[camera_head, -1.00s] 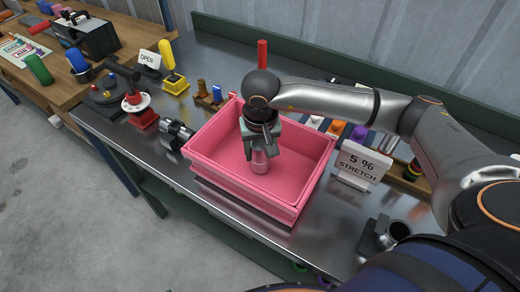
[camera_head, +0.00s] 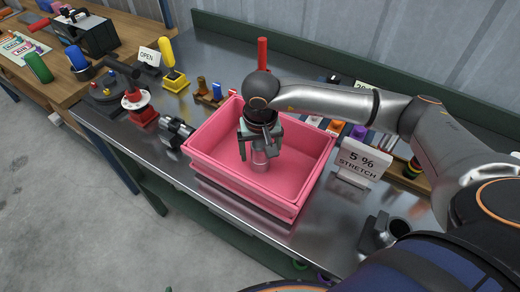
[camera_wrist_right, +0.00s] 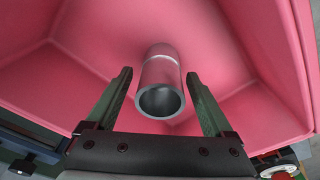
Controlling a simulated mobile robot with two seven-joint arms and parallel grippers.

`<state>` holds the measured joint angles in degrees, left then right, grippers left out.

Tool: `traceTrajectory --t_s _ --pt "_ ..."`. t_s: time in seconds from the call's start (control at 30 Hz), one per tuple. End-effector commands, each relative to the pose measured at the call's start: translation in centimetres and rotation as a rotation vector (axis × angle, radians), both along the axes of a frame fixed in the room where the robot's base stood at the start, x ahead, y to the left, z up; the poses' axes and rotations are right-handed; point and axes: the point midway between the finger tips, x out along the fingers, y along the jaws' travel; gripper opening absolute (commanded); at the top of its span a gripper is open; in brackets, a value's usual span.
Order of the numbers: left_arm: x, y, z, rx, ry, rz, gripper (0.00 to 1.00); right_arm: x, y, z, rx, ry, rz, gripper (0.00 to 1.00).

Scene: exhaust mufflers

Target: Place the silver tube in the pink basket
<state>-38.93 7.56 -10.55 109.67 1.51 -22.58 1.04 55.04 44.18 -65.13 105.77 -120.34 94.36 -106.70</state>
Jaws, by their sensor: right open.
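The silver tube (camera_head: 260,161) is inside the pink basket (camera_head: 303,206), below my right gripper (camera_head: 257,150). In the right wrist view the tube (camera_wrist_right: 161,86) shows its open round end toward the camera, with the pink basket wall (camera_wrist_right: 40,60) around it. My right gripper (camera_wrist_right: 160,100) is open, with one finger on each side of the tube and a gap to both. I cannot tell whether the tube's lower end rests on the basket floor. My left gripper is not in view.
A "5 % STRETCH" sign (camera_head: 363,161) stands right of the basket. A metal clamp-like part (camera_head: 175,133) lies close to its left, and a red stand (camera_head: 140,108) is farther left. A dark fitting (camera_head: 385,234) stands near the front right. Bare metal bench shows at the back.

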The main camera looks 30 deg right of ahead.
Motion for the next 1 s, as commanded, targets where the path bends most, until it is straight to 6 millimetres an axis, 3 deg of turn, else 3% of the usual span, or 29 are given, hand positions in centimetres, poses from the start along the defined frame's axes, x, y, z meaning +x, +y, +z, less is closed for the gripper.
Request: traceTrajectory --t_s 0.17,0.6,0.8,1.0 --pt "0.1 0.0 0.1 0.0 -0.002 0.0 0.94 0.0 0.1 1.7 0.001 -0.006 -0.001 0.86" --pt "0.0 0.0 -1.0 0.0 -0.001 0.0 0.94 -1.0 0.6 10.5 0.001 -0.003 0.0 0.86" --pt "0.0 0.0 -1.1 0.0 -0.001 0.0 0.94 -1.2 0.6 12.1 0.001 -0.001 0.0 0.86" --pt "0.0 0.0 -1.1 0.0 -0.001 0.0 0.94 -1.3 0.6 12.2 0.0 0.0 0.0 0.86"
